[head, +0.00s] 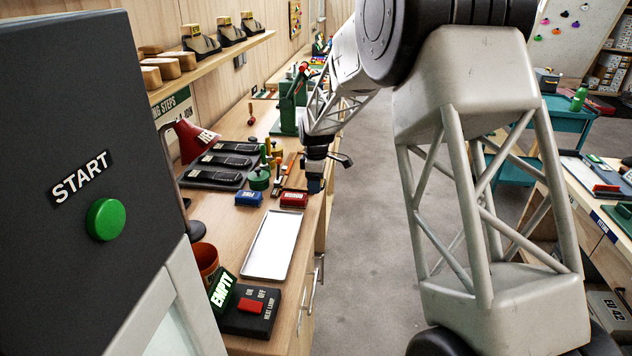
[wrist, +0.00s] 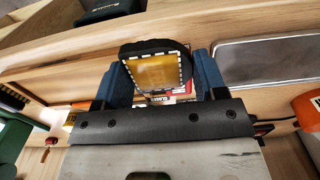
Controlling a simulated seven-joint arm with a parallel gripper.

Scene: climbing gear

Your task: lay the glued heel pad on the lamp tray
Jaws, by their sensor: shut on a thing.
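The heel pad (wrist: 154,68) is a dark, rounded piece with a yellow glue patch inside a dashed white outline. My gripper (wrist: 160,82) is shut on it, with a blue finger on each side and the glued face toward the wrist camera. In the head view my gripper (head: 315,182) is above the bench near its front edge, beyond the tray; I cannot make out the pad there. The lamp tray (head: 268,245) is a flat, empty silver tray on the bench. It also shows at the right in the wrist view (wrist: 265,52), apart from the pad.
A blue box (head: 249,198) and a red box (head: 293,199) sit just beyond the tray. A red lamp (head: 192,141) stands left of it. A dark switch box (head: 249,311) with an EMPTY sign (head: 221,289) and an orange pot (head: 206,261) are nearer. Black soles (head: 226,161) lie behind.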

